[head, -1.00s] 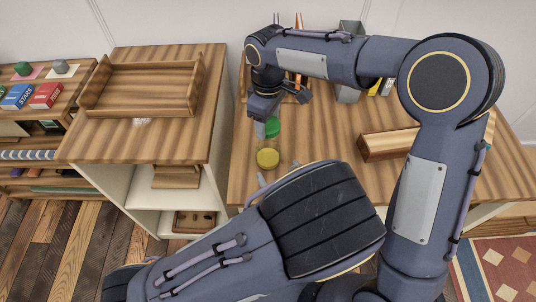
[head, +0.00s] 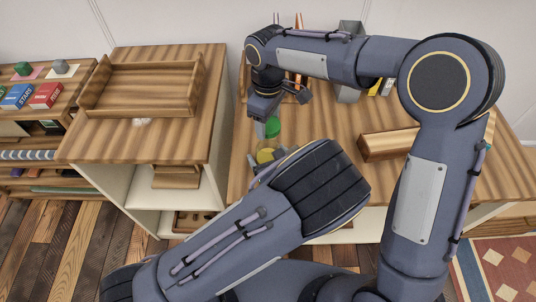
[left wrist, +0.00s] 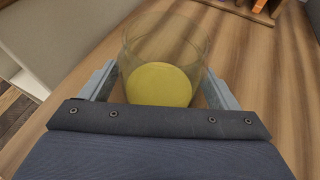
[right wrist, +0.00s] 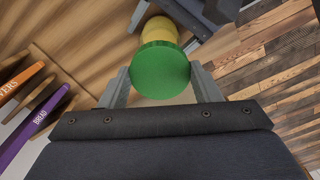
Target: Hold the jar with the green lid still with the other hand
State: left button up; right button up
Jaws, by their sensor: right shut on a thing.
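The jar (head: 266,156) has clear glass and yellow contents, below my right gripper (head: 267,122) in the head view. My right gripper is shut on the green lid (head: 273,128), seen between its fingers in the right wrist view (right wrist: 160,70). I cannot tell whether the lid touches the jar; no green shows in the left wrist view. My left gripper (left wrist: 160,80) is open, with a finger on either side of the jar (left wrist: 158,84). My left arm hides part of the jar in the head view.
The plank table (head: 330,125) holds a wooden block (head: 385,146) to the right. A wooden tray (head: 140,88) sits on the cabinet at left. A gap separates cabinet and table. Upright books (right wrist: 20,80) show at the left of the right wrist view.

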pick_arm(q)
jog(key=c, duration=1.3)
pick_arm(e)
send_over(268, 140)
jog(key=s, duration=0.3)
jog(key=shift+w+f, duration=0.2)
jog(key=shift+f, duration=2.3)
jog(key=shift+f, duration=0.1)
jog(key=shift+f, duration=0.8)
jog(key=shift+f, duration=0.55)
pick_arm(q)
grip_shut()
pick_arm(e)
jog(key=m, duration=1)
